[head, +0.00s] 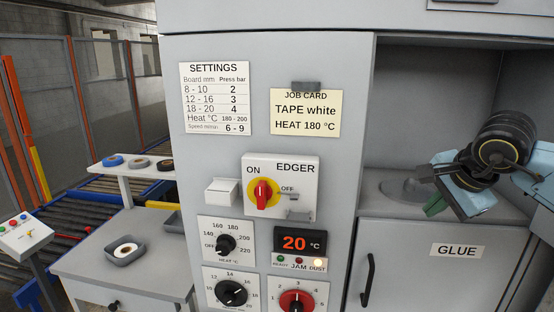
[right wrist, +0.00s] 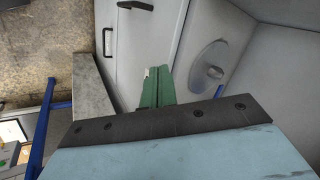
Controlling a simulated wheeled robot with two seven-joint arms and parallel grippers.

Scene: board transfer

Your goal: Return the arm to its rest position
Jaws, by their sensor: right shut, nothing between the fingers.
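My right arm comes in from the right in the head view, in front of the open recess above the GLUE door (head: 415,270). My right gripper (head: 435,205) has green fingers and points down and left near the recess shelf. It is shut and empty. In the right wrist view its green fingers (right wrist: 157,88) lie together with nothing between them. A round grey lid with a knob (head: 400,190) is on the shelf, left of the gripper; it also shows in the right wrist view (right wrist: 207,68). My left gripper is not in view.
The edger panel holds a red and yellow switch (head: 263,193), a display reading 20 °C (head: 300,242) and dials. The DUST lamp is lit. The GLUE door has a black handle (head: 368,280). A side table with a tape tray (head: 125,252) stands at left.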

